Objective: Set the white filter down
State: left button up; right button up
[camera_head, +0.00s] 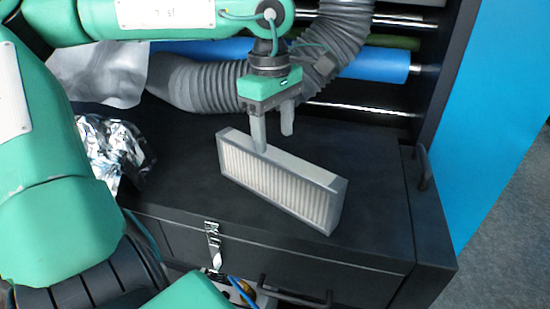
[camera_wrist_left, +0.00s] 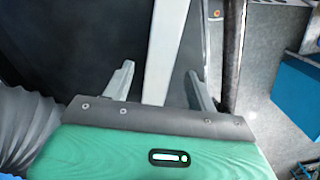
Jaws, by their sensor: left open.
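The white filter (camera_head: 278,182) is a pleated block in a grey frame. It stands on its long edge on the black cabinet top (camera_head: 375,190), near the front. My left gripper (camera_head: 274,141) is above its back edge, fingers pointing down and apart, one finger overlapping the filter's top edge in the head view. In the left wrist view, the filter's pale top edge (camera_wrist_left: 160,45) runs between the two open fingers, with a gap visible on each side. Whether a finger touches the filter, I cannot tell. My right gripper is not in view.
A grey corrugated hose (camera_head: 200,84) and a blue roll (camera_head: 388,64) lie behind the gripper. Crumpled foil (camera_head: 115,148) lies at the left. A black handle (camera_head: 422,167) stands at the right edge. The cabinet top right of the filter is clear.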

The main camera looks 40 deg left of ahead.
pick_arm(q)
notch_tip(320, 180, up, 5)
jog(key=shift+a+b, duration=0.1)
jog(key=shift+b, duration=0.35)
